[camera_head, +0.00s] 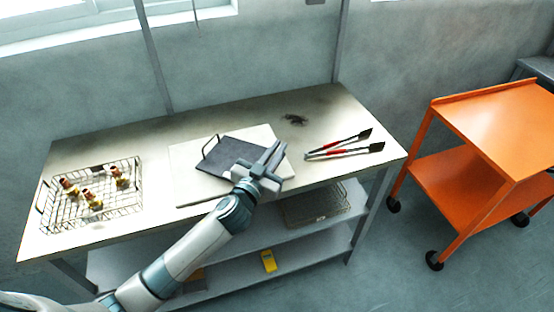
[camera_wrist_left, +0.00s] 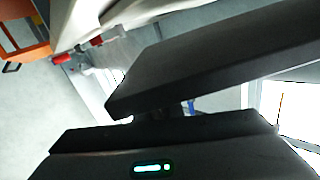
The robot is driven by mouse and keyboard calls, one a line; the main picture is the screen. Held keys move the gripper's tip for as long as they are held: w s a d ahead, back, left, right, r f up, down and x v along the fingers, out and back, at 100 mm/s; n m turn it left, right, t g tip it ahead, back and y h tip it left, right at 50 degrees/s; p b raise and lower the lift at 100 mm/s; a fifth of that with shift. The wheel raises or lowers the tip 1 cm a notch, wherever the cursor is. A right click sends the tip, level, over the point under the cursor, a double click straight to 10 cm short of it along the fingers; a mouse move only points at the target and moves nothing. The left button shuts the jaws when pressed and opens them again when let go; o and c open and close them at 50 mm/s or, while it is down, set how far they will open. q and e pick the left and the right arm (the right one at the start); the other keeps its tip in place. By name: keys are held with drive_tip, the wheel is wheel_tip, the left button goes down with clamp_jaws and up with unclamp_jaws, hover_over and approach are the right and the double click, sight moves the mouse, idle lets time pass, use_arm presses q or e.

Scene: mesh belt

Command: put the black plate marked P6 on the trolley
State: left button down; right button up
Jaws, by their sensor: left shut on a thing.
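The black plate (camera_head: 235,148), a dark flat slab with a wire handle at its left end, is over the white board on the bench. Its P6 mark cannot be read. My left gripper (camera_head: 272,158) is shut on the plate at its right side and hides part of it. Whether the plate touches the board or is slightly raised is hard to tell. The orange trolley (camera_head: 502,118), with two shelves and black wheels, stands right of the bench; its visible top is empty. Orange also shows at the upper left in the left wrist view (camera_wrist_left: 25,48). My right gripper is not visible.
A wire basket (camera_head: 136,193) with several small items stands at the bench's left. Red-handled tongs (camera_head: 345,145) lie right of the board (camera_head: 190,190). A dark stain (camera_head: 295,119) is behind. Floor shows between bench and trolley.

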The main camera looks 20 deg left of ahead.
use_arm(q)
drive_tip(key=shift+f, duration=1.95)
drive_tip(key=c, duration=1.9)
unclamp_jaws()
drive_tip(key=shift+s, duration=0.1)
drive_tip(key=s+b, duration=0.1)
drive_tip(key=s, duration=0.2)
drive_tip(key=s+a, duration=0.1)
drive_tip(key=s, duration=0.3)
drive_tip(key=s+a+b, duration=0.1)
drive_tip(key=s, duration=0.2)
drive_tip(key=shift+s+f+b, duration=0.1)
drive_tip(key=shift+s+b, duration=0.2)
drive_tip(key=shift+s, duration=0.05)
drive_tip(key=shift+s+a, duration=0.15)
drive_tip(key=shift+s, duration=0.35)
drive_tip(key=shift+o, duration=0.4)
